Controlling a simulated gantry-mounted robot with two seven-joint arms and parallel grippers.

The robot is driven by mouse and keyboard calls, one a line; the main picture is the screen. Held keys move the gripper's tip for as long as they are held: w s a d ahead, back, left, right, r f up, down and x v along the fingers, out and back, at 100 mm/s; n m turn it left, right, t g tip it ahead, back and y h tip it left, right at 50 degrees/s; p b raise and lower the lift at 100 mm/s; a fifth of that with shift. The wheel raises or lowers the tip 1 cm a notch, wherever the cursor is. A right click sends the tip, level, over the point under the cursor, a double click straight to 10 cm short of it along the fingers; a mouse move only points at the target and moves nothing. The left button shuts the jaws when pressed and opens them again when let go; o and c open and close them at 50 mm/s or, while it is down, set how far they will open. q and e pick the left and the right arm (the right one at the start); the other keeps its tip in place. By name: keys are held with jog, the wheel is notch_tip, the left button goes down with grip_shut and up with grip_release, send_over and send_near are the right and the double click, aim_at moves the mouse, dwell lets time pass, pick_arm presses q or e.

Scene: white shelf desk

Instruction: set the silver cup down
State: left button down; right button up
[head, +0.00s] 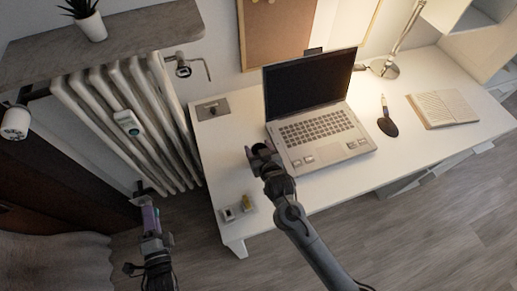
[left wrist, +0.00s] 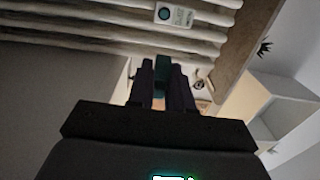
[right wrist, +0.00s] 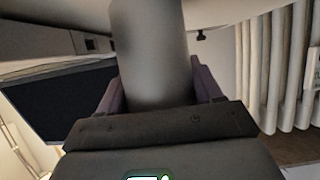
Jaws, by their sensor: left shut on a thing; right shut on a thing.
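The silver cup (right wrist: 150,50) is a smooth grey cylinder between the fingers of my right gripper (right wrist: 158,88) in the right wrist view. My right gripper also shows in the head view (head: 262,153), over the white desk (head: 228,160) close to the laptop's left front corner. It is shut on the cup. I cannot tell whether the cup touches the desk. My left gripper (head: 148,208) is off the desk's left side, by the radiator. In the left wrist view it is shut on a small dark teal thing (left wrist: 162,77), mostly hidden by the fingers.
An open laptop (head: 318,130) stands just right of my right gripper. A dark hairbrush-like thing (head: 387,125), an open book (head: 443,108) and a lamp (head: 386,68) are farther right. Small items (head: 238,208) lie at the desk's front left corner. A radiator (head: 120,125) stands left.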

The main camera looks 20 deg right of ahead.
jog(key=o, duration=1.1)
jog(key=shift+r, duration=0.15)
pick_arm(q)
jog(key=shift+w+r, duration=0.1)
jog(key=shift+r, duration=0.1)
pick_arm(e)
jog(key=shift+s+r, duration=0.15)
jog(key=shift+s, duration=0.15)
pick_arm(q)
notch_tip(320, 180, up, 3)
jog(key=p, duration=0.3)
jog(key=shift+f, duration=0.15)
pick_arm(e)
jog(key=s+g, duration=0.1)
jog(key=s, duration=0.5)
jog(key=s+d+r+n+g+y, duration=0.1)
jog(key=s+g, duration=0.1)
jog(key=s, duration=0.5)
jog(key=s+d+r+g, duration=0.1)
jog(key=s+g, duration=0.1)
jog(key=s, duration=0.4)
jog(key=shift+s+d, duration=0.15)
jog(key=shift+s, duration=0.25)
jog(key=s+d+n+g, duration=0.1)
jog(key=s+d+g, duration=0.2)
jog(key=s, duration=0.6)
jog(key=shift+s+d+r+g+h, duration=0.25)
jog(key=shift+d+r+g+h, duration=0.05)
jog(key=shift+g, duration=0.6)
